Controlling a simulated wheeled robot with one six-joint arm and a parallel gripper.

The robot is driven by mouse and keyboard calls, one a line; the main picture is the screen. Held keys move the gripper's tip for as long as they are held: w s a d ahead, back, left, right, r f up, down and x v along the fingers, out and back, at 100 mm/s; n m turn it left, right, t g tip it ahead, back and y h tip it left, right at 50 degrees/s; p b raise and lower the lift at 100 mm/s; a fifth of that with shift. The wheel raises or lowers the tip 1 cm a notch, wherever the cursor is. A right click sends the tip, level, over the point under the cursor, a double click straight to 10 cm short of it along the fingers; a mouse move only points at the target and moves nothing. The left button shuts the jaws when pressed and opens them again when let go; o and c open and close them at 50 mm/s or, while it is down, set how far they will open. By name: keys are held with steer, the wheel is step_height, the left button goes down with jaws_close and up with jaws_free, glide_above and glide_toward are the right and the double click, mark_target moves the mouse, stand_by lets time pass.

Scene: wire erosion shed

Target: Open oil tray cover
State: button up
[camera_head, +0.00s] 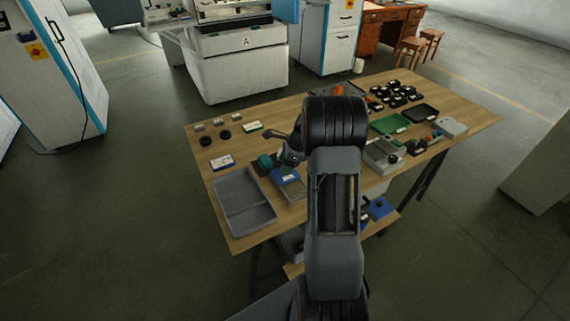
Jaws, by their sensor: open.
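No cover can be told for certain as the oil tray cover at this size. A grey shallow open tray (230,212) lies at the table's front left. A grey box-like unit (378,158) with a dark knob sits right of my arm. My arm rises in front of the table and bends over it. Part of my gripper (286,160) shows left of the arm, above a blue-and-grey item (291,188) and beside a teal piece (265,161). The gripper is open; its fingertips are hard to make out, and nothing is seen held. My arm hides the table's middle.
The wooden table (462,99) also bears a green tray (389,123), a black tray (421,113), several black round parts (396,95) and small labelled blocks. A lower shelf (384,222) holds blue items. A white machine (240,70) stands behind; floor is clear left and right.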

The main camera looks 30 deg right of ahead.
steer(key=v, duration=1.3)
steer(key=shift+r+p, duration=0.3)
steer(key=shift+p, duration=0.1)
